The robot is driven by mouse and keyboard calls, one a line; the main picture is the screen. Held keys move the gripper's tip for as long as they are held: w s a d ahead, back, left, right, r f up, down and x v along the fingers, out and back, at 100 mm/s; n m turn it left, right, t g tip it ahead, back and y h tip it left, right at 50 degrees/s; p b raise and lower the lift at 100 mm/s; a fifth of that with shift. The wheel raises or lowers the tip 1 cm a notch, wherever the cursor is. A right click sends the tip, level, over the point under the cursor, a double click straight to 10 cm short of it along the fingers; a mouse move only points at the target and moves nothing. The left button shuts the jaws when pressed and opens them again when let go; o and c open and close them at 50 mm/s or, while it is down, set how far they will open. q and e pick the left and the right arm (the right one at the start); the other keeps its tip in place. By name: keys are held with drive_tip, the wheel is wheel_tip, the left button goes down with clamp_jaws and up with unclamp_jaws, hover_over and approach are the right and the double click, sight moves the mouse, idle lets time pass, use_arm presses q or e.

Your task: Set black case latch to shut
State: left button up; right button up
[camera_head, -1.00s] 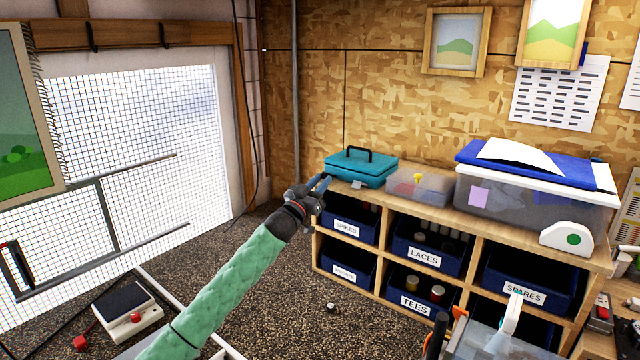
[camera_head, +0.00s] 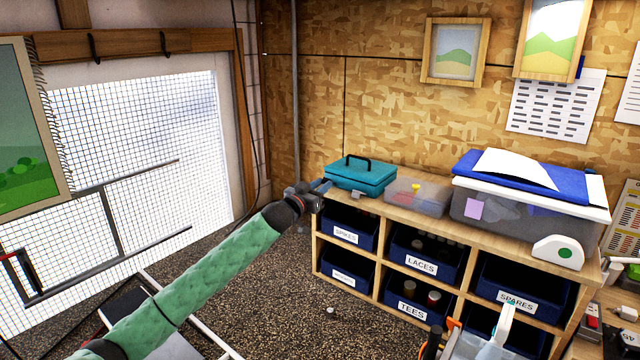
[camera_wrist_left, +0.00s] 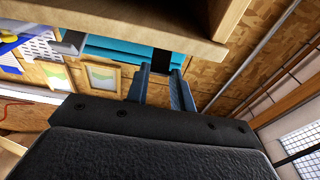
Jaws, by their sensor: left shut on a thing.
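A teal case (camera_head: 362,174) with a black top handle sits on the left end of the wooden shelf unit, its lid down. A small grey latch (camera_head: 358,194) shows on its front. My left gripper (camera_head: 323,187) is at the case's front left corner. In the left wrist view its two fingers (camera_wrist_left: 161,72) reach to the teal case (camera_wrist_left: 118,46), with a small dark part between the tips, which looks like the black case latch. The fingers hide most of that part, so its position cannot be told.
A clear box (camera_head: 416,196) and a large lidded bin (camera_head: 500,212) stand right of the case. The wooden shelf unit (camera_head: 383,228) holds blue labelled bins below; its top edge (camera_wrist_left: 120,22) is close to my gripper. The floor (camera_head: 290,310) in front is mostly clear.

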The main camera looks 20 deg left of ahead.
use_arm(q)
drive_tip(key=shift+w+r+g+y+p, duration=0.1)
drive_tip(key=shift+r+g+y+p, duration=0.2)
drive_tip(key=shift+r+g+p, duration=0.25)
drive_tip(key=g, duration=0.1)
drive_tip(key=w+r+g+y, duration=0.1)
drive_tip(key=g, duration=0.1)
drive_tip(key=r+g, duration=0.1)
drive_tip(key=g, duration=0.1)
drive_tip(key=shift+w+d+r+y, duration=0.1)
drive_tip(key=shift+w+d+y, duration=0.2)
drive_tip(key=shift+d+y, duration=0.1)
drive_tip(key=shift+w+d+r+g+y, duration=0.1)
drive_tip(key=shift+w+r+g+y, duration=0.25)
drive_tip(key=shift+g, duration=0.5)
drive_tip(key=shift+w+g, duration=0.25)
drive_tip(key=shift+g, duration=0.35)
drive_tip(key=o, duration=0.9)
drive_tip(key=shift+o, duration=0.4)
drive_tip(key=shift+w+d, duration=0.1)
drive_tip(key=shift+w, duration=0.05)
